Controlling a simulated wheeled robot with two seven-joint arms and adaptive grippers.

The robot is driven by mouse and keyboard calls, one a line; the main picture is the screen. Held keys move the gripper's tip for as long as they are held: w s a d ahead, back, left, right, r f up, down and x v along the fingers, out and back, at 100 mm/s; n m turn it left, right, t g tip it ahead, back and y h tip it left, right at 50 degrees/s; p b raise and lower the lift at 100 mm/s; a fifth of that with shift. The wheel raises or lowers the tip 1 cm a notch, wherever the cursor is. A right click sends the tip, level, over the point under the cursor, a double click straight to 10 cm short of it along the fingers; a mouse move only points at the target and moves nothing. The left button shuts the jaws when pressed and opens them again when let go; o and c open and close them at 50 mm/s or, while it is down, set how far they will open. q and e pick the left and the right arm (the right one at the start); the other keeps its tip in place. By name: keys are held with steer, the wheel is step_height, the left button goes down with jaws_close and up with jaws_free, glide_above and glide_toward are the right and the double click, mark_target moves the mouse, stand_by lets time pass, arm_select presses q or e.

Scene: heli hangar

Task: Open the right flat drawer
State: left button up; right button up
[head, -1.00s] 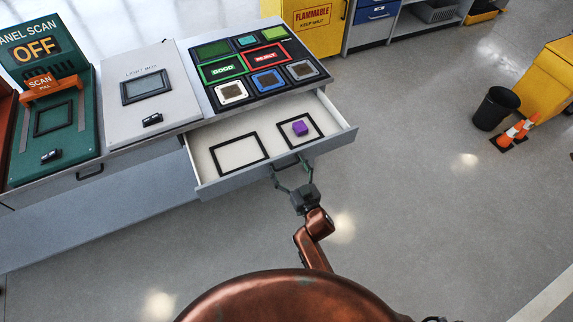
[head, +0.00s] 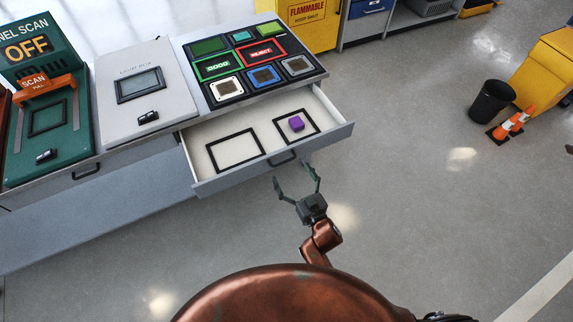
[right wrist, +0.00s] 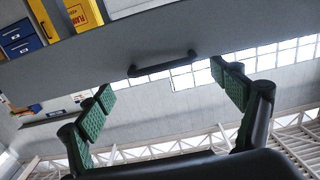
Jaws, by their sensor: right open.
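The right flat drawer (head: 225,181) stands pulled out from the counter under the black sorting panel. Inside it are two black square outlines and a purple block (head: 296,123) in the right one. Its dark bar handle (head: 283,158) is on the front face; the handle also shows in the right wrist view (right wrist: 162,65). My right gripper (head: 297,181) is open and empty, just in front of the handle and apart from it. In the right wrist view its green-padded fingers (right wrist: 160,98) are spread wide below the handle. My left gripper is not in view.
On the counter are the green panel scanner (head: 48,120), the grey light box (head: 148,90) and the black sorting panel (head: 255,65). A black bin (head: 491,102) and orange cones (head: 512,123) stand at the right. The floor around my right gripper is clear.

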steer(key=v, duration=0.6)
steer(key=shift+w, duration=0.1)
stand_by(0.3)
